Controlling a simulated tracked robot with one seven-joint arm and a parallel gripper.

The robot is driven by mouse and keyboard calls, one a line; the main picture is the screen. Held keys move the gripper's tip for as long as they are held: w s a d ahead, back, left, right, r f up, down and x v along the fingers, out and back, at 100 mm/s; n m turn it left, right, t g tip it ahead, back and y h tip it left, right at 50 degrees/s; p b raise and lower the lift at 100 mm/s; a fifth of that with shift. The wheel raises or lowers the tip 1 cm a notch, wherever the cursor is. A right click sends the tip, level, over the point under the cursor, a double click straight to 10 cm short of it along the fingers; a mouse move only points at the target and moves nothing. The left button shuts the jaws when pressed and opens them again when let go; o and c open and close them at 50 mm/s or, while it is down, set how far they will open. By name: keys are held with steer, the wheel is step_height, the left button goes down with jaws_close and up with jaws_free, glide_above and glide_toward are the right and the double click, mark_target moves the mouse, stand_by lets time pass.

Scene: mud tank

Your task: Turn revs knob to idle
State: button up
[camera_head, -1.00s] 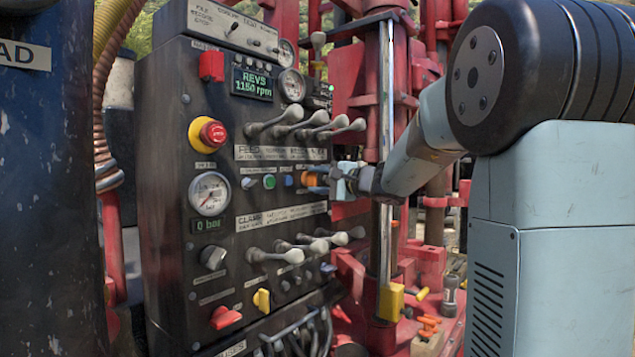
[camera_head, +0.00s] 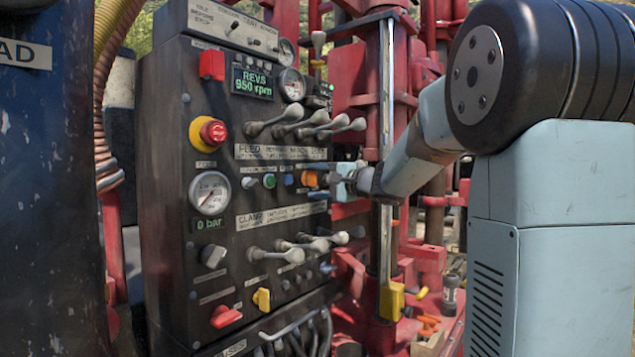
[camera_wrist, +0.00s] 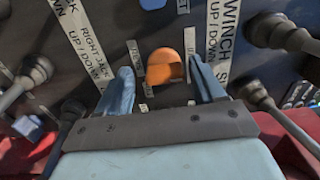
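An orange knob (camera_head: 311,179) is on the dark control panel, at the right end of a row of small coloured controls. In the wrist view the orange knob (camera_wrist: 165,66) lies between the tips of my gripper (camera_wrist: 160,72). The two blue fingers are spread, with a visible gap on each side of the knob. My gripper (camera_head: 330,179) faces the panel from the right in the head view. The green revs display (camera_head: 252,84) reads 950 rpm. The knob's own label is not readable.
Grey levers (camera_head: 290,122) stick out above the orange knob, and more levers (camera_head: 290,250) stick out below it. A red emergency stop button (camera_head: 213,132) is at the upper left. A red mast stands behind the panel on the right.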

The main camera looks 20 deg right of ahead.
steer(key=shift+d+r, duration=0.1)
steer(key=shift+r, duration=0.05)
steer(key=shift+s+d, duration=0.35)
steer(key=shift+s, duration=0.1)
steer(key=v, duration=1.2)
steer(key=shift+s, duration=0.25)
steer(key=shift+d, duration=0.1)
steer(key=s+a+f+n+g+h, duration=0.2)
steer(key=s+a+f+n+g, duration=0.5)
steer(key=s+a+f, duration=0.5)
steer(key=s+d+f+n+g+h, duration=0.1)
steer(key=s+d+f+h, duration=0.1)
steer(key=s+f+h, duration=0.2)
steer(key=s+d+f+n+g+h, duration=0.1)
steer(key=s+f+h, duration=0.3)
steer(key=s, duration=0.6)
steer(key=shift+d+f+n+h, duration=0.3)
steer(key=shift+d+f+n, duration=0.15)
steer(key=shift+n, duration=0.35)
